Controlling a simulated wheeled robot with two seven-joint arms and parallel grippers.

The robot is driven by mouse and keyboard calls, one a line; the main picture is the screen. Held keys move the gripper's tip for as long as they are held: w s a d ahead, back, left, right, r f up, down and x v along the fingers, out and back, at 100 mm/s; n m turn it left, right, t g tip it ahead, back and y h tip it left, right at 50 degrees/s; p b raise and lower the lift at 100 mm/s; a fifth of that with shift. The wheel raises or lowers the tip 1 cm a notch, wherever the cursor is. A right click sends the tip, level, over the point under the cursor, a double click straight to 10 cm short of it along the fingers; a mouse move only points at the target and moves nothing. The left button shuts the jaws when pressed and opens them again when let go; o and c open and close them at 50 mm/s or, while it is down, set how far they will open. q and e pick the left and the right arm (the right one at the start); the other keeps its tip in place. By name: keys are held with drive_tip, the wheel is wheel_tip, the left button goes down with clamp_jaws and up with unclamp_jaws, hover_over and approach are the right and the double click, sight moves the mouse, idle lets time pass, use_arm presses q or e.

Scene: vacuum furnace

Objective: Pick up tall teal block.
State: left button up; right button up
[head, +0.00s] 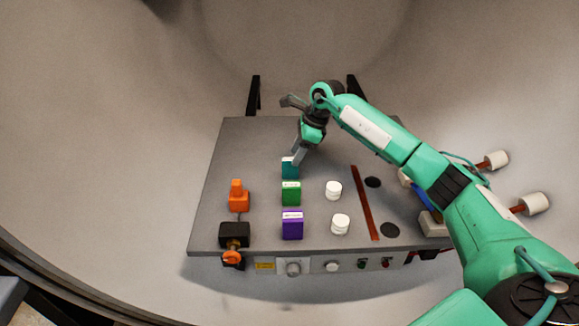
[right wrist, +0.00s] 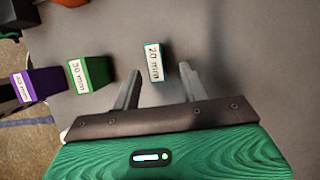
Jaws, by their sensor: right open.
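The teal block (head: 290,171) stands on the grey table, behind the green block in the head view. In the right wrist view the teal block (right wrist: 155,62) shows its white top label, which reads 20 mm. My right gripper (head: 297,158) is right at the teal block in the head view. In the right wrist view my right gripper (right wrist: 161,72) is open, with one finger on each side of the teal block and a gap on both sides. My left gripper is not in view.
A green block (head: 291,195) and a purple block (head: 292,228) stand in line in front. White round pieces (head: 333,190) are to their right, then a brown strip (head: 365,203). An orange piece (head: 237,194) and a black fixture (head: 235,235) are at left.

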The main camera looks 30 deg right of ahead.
sight(284, 177)
drive_tip(key=shift+a+f, duration=0.3)
drive_tip(key=shift+f, duration=0.35)
drive_tip(key=p+x, duration=0.1)
drive_tip(key=x, duration=0.3)
drive_tip(key=shift+f+p, duration=0.2)
drive_tip(key=shift+p, duration=0.15)
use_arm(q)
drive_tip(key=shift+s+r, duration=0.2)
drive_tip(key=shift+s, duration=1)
use_arm(e)
clamp_jaws()
